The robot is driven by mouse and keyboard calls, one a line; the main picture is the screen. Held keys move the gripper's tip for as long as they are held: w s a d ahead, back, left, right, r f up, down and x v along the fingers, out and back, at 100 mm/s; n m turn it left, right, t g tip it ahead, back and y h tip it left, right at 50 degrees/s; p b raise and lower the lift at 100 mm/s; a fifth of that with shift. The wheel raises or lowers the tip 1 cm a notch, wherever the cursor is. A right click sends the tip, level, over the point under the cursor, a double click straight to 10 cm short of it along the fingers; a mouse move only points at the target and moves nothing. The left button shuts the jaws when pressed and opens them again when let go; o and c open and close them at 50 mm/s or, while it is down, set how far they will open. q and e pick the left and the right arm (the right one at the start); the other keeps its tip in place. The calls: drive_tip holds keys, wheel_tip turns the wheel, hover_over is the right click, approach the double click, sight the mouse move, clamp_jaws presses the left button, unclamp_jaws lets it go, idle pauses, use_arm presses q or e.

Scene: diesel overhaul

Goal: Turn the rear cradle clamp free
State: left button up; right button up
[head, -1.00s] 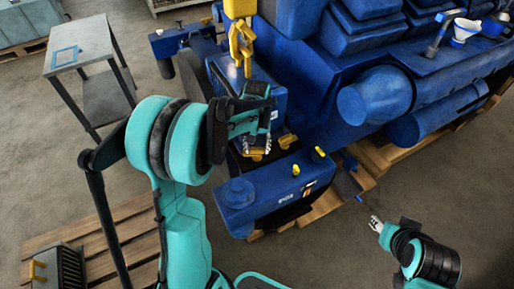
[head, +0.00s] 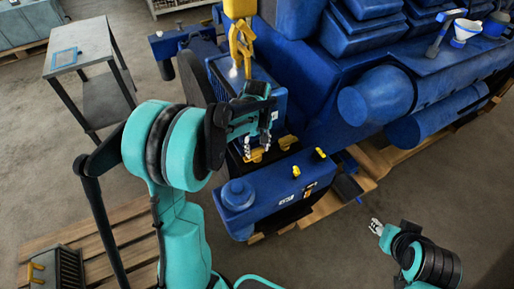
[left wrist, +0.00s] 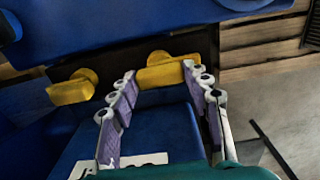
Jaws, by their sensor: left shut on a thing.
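Two yellow clamps sit on the dark strip between the blue box-shaped unit and the blue tank. The yellow clamp (head: 255,156) on the left in the head view is at my left gripper (head: 257,144). In the left wrist view, this clamp's bar (left wrist: 168,73) lies between the fingertips of my left gripper (left wrist: 160,72), which is shut on it. The other clamp (head: 287,142) is free beside it and also shows in the left wrist view (left wrist: 73,88). I cannot tell how far the held clamp is turned. My right gripper (head: 376,227) is empty, low at the right; its finger gap is too small to judge.
The blue tank (head: 270,190) with small yellow caps stands just in front of the clamps. A yellow hook (head: 241,48) hangs above the blue unit. The large blue engine (head: 375,95) fills the right. A grey side table (head: 85,52) stands at left.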

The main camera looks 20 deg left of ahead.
sight(257, 150)
use_arm(q)
drive_tip(key=o, duration=0.9)
wheel_tip(257, 150, up, 12)
idle(0.5)
drive_tip(key=s+d+f+m+t+b, duration=0.2)
drive_tip(key=s+f+m+b, duration=0.1)
drive_tip(key=s+f, duration=0.1)
drive_tip(key=s+d+f+m+t+b, duration=0.2)
drive_tip(key=s+d+f+m+b, duration=0.1)
drive_tip(key=s, duration=0.4)
drive_tip(key=s+d+f+m+t+b, duration=0.2)
drive_tip(key=s+f+m+t+b, duration=0.1)
drive_tip(key=s+f+m+b, duration=0.1)
drive_tip(key=shift+s+d+f, duration=0.2)
drive_tip(key=shift+s+f, duration=0.4)
drive_tip(key=shift+s, duration=0.2)
drive_tip(key=shift+f, duration=0.1)
